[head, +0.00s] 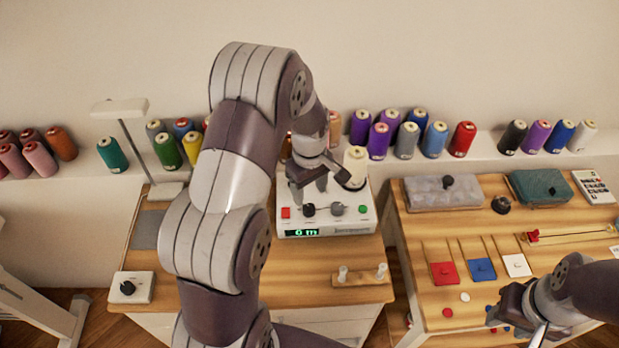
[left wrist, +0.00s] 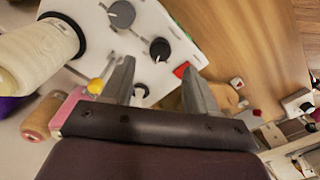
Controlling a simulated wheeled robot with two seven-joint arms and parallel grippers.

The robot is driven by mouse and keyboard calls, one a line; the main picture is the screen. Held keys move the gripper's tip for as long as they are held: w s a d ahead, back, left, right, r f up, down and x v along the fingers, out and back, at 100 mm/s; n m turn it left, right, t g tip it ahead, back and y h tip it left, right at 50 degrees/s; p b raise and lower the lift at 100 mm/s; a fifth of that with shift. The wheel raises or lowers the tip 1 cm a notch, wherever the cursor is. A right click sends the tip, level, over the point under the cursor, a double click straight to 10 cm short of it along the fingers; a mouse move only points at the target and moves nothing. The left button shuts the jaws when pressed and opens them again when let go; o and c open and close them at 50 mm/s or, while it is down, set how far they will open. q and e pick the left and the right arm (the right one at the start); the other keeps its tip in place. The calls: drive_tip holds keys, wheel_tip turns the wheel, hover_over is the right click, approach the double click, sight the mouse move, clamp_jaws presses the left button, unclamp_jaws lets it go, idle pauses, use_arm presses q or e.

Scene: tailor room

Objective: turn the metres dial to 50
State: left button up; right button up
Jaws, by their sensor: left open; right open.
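The white winding machine (head: 350,214) stands on the wooden table, its green display (head: 305,232) reading "0 m". Its front panel has a red button (head: 285,212), a black dial (head: 309,210), a grey dial (head: 337,209) and a green button (head: 363,209). The dial labels are too small to read. My left gripper (head: 322,188) is open and empty above the panel. In the left wrist view, the black dial (left wrist: 160,48) shows between and beyond the fingertips, apart from them; the grey dial (left wrist: 122,14) is further up. My right gripper (head: 515,318) is open at the lower right.
A cream thread cone (head: 355,162) stands at the machine's back, close to my left gripper. A small box with a black knob (head: 131,287) is at the table's left. A peg stand (head: 360,276) lies in front of the machine. Thread cones line the back shelf.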

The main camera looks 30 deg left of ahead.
sight(310, 208)
use_arm(q)
wheel_tip(310, 208, up, 7)
drive_tip(key=shift+f, duration=0.15)
use_arm(e)
drive_tip(key=shift+f, duration=0.25)
